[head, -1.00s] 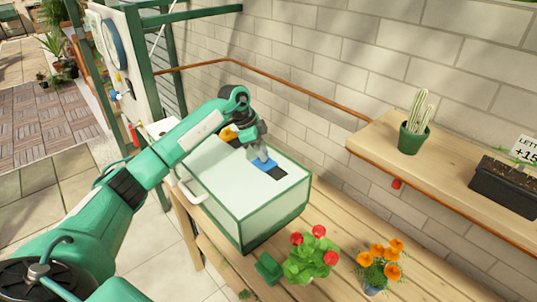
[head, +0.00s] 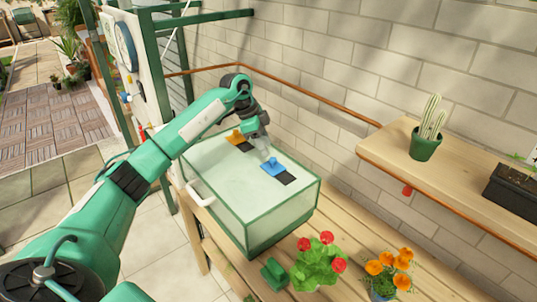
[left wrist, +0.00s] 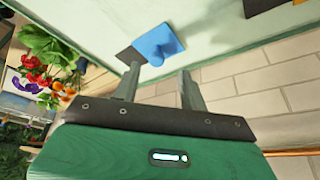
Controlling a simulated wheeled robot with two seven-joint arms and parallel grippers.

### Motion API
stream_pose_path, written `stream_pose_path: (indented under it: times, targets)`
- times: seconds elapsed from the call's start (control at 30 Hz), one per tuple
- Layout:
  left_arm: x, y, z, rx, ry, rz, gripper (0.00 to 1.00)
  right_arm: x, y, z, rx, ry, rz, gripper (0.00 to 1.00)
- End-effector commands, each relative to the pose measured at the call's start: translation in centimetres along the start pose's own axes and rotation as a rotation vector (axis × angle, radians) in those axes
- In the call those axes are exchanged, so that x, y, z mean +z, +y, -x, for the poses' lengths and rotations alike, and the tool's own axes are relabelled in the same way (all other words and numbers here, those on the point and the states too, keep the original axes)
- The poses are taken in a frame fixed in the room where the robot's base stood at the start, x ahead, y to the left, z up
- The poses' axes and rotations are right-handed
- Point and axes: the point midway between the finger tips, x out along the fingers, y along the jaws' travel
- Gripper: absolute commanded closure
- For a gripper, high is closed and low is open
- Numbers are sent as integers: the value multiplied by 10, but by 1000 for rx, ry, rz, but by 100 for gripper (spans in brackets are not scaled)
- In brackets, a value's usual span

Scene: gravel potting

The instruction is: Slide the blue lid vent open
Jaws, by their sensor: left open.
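The blue lid vent (head: 271,168) is a flat blue slider with a small knob on the pale lid of a green-framed box (head: 230,185). A dark patch (head: 287,178) shows beside the slider, on its near right side. In the left wrist view the blue vent (left wrist: 160,42) and its knob lie just beyond my fingertips, with the dark patch to the left. My left gripper (left wrist: 160,72) is open and empty. In the head view its tips are just above and behind the blue knob, apart from it. My right gripper is out of view.
An orange vent (head: 235,136) with its own dark patch (head: 245,146) sits farther back on the lid. Red flowers (head: 319,263) and orange flowers (head: 388,272) stand on the wooden bench. A wall shelf (head: 400,165) holds a cactus (head: 427,140) at right.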

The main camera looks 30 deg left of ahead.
Motion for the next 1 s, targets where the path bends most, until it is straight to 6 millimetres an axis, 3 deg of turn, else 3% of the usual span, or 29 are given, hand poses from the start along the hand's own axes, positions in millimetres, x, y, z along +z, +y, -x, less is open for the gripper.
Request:
stream_pose_path:
  times: [0.2, 0.4, 0.6, 1.0]
  targets:
    - [1, -1, 52, -5, 1, 1, 57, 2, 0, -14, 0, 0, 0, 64]
    - [2, -1, 84, -3, 0, 2, 57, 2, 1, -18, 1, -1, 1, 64]
    - [2, -1, 95, 0, 0, 2, 57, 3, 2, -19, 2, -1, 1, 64]
    - [2, -1, 96, 0, 0, 2, 57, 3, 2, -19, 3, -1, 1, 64]
